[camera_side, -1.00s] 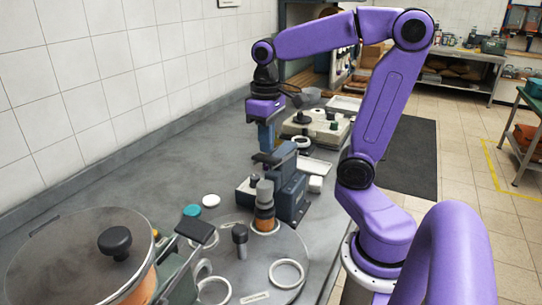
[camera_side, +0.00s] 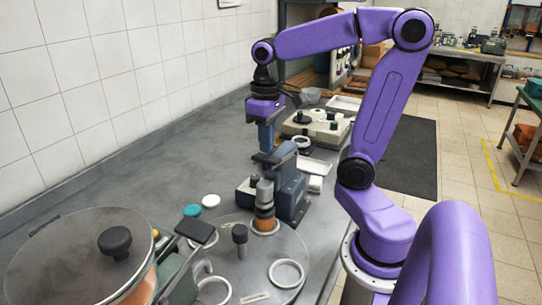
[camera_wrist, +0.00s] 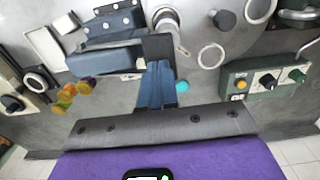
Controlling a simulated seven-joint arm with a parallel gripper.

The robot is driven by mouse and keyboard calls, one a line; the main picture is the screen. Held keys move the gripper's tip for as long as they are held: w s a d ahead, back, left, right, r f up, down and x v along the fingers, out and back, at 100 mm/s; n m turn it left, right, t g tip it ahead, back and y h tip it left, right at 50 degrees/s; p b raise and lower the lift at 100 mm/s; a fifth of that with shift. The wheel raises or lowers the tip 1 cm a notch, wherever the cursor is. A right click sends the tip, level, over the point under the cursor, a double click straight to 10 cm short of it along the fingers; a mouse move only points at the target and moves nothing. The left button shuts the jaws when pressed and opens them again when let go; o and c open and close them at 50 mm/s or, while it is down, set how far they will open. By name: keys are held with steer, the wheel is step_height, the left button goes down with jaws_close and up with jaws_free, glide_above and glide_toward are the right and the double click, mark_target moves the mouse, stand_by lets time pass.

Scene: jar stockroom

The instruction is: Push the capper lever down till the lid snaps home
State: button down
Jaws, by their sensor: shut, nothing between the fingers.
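The capper (camera_side: 288,190) is a blue-grey stand on the bench, with its dark lever (camera_side: 268,158) reaching out to the left. My gripper (camera_side: 266,148) points down with its blue fingers closed and empty. Its tips are at the lever's end and appear to touch it. In the wrist view the fingers (camera_wrist: 157,68) meet the lever's dark end plate (camera_wrist: 158,47). Below the lever, the grey press head (camera_side: 264,190) is over a jar with orange contents (camera_side: 265,225) on the round turntable (camera_side: 285,245). The head hides the jar's lid, so its seating cannot be told.
A teal lid (camera_side: 191,210) and a white lid (camera_side: 211,201) lie left of the turntable. A large covered pot (camera_side: 75,262) stands at front left. A beige device (camera_side: 318,128) is behind the capper. The bench along the wall is clear.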

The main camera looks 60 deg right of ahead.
mark_target(266, 157)
steer(key=shift+f, duration=0.1)
steer(key=shift+f, duration=0.9)
steer(key=shift+a+f, duration=0.15)
steer(key=shift+f, duration=1.2)
steer(key=shift+r, duration=0.1)
steer(key=shift+r, duration=2.25)
steer(key=shift+r, duration=2.5)
